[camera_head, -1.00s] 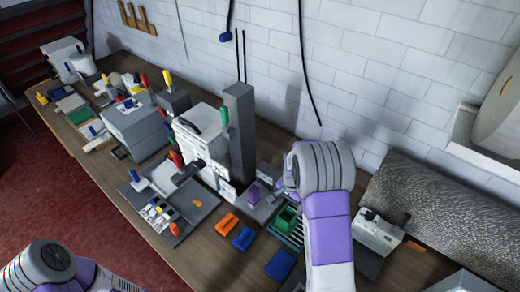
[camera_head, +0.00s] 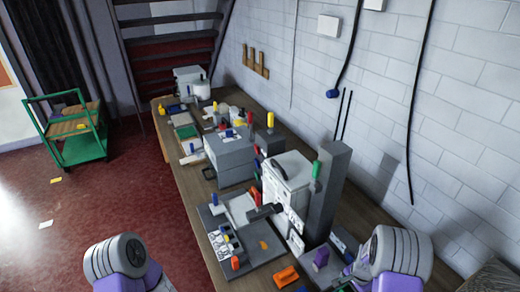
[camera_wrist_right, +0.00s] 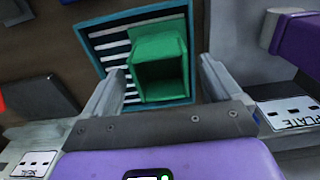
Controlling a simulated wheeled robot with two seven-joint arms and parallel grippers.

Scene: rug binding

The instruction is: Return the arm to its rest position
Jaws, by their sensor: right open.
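In the right wrist view my right gripper (camera_wrist_right: 162,66) is open, with one finger on each side of the picture's middle. A green block-like piece (camera_wrist_right: 160,58) with a hollow front shows beyond and between the fingers. I see no contact, and the gap to it is hard to judge. My right arm (camera_head: 400,252) is at the lower right of the head view, over the bench; its gripper is hidden there. My left arm (camera_head: 120,262) shows at the lower left, and its gripper is out of view.
The striped teal-edged tray (camera_wrist_right: 100,35) lies under the green piece. A green cart (camera_head: 82,150) stands far left. The red floor between is mostly open.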

